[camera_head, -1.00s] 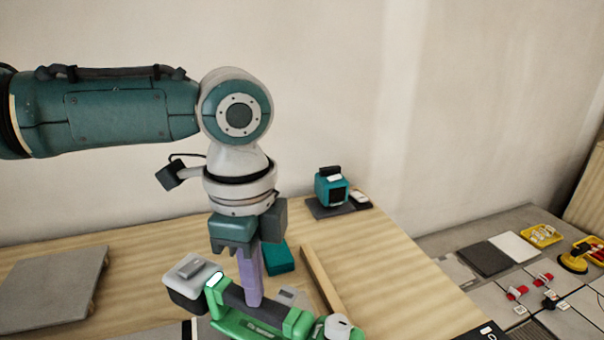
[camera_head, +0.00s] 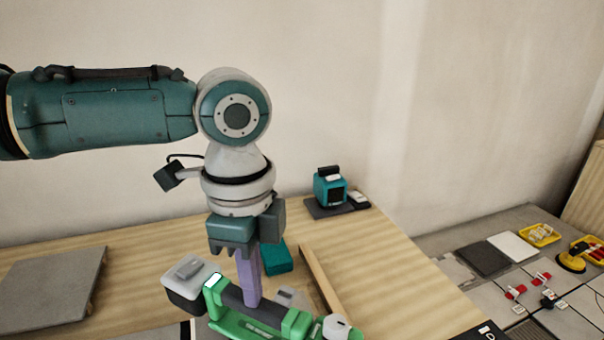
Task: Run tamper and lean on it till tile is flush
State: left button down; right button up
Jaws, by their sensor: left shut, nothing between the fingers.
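A green power tool (camera_head: 262,322), which looks like the tamper, lies on the wooden table at the bottom of the view. Tiles (camera_head: 581,308) with red clips lie on the lower surface at the right. My right gripper is not in view.
A teal device (camera_head: 329,188) stands on a dark mat at the table's back. A teal box (camera_head: 278,259) and a wooden strip (camera_head: 322,279) lie near the tool. A grey slab (camera_head: 48,288) is at left. A yellow suction cup (camera_head: 572,258) and yellow trays (camera_head: 540,236) are at right.

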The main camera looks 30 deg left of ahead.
pick_arm(q)
jog(key=shift+f+p, duration=0.2)
jog(key=shift+p, duration=0.45)
dwell(2.6)
notch_tip(320, 180, up, 7)
jog(key=p, duration=0.8)
jog(key=shift+r, duration=0.15)
dwell(0.4)
